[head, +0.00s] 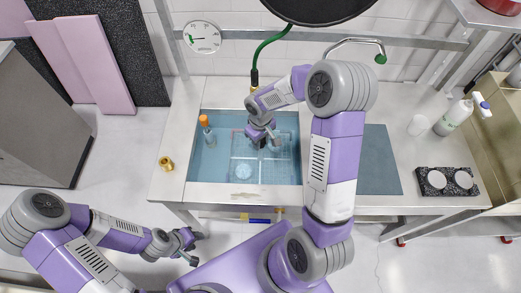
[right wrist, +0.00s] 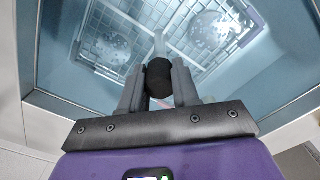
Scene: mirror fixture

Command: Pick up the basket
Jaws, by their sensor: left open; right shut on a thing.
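A wire-grid basket (head: 268,172) lies in the sink (head: 212,172), with a pale round thing (head: 243,171) showing in it. The grid also shows in the right wrist view (right wrist: 175,55), with round shapes at both sides. My right gripper (head: 262,137) is over the back part of the basket. Its fingers (right wrist: 159,85) are shut on a black handle (right wrist: 159,76). A pale rod runs from this handle toward the grid, so it appears to be the basket's, but the join is unclear. My left gripper (head: 188,245) is open and empty, in front of the counter at lower left.
An orange-topped bottle (head: 206,130) stands at the sink's left, and a brass-coloured piece (head: 166,163) sits on the counter left of it. A green hose (head: 262,50) hangs behind. A black tray with two white round things (head: 447,181) is at right.

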